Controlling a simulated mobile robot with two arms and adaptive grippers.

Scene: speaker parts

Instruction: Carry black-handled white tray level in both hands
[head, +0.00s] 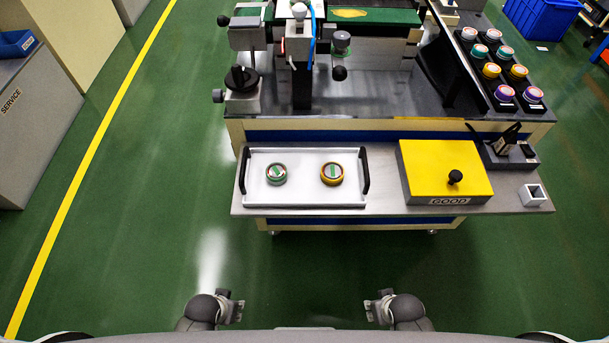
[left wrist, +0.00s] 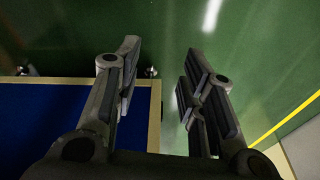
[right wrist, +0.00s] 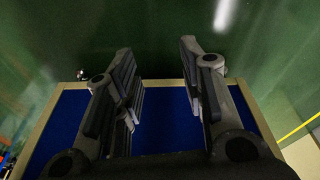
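The white tray (head: 305,190) with black handles lies flat on the front shelf of the workbench in the head view. Its left handle (head: 245,169) and right handle (head: 364,170) stand at its two short ends. Two round speaker parts sit in it, one with a grey rim (head: 276,174) and one with an orange rim (head: 331,174). My left gripper (head: 238,306) and right gripper (head: 370,306) are well short of the bench, apart from the tray. The left wrist view shows the left gripper (left wrist: 160,70) open and empty. The right wrist view shows the right gripper (right wrist: 158,65) open and empty.
A yellow box marked GOOD (head: 445,168) stands right of the tray on the shelf (head: 400,208). A small grey square holder (head: 533,194) is at the shelf's right end. A black rack (head: 500,70) holds several round parts. Green floor (head: 300,260) between me and the bench is clear.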

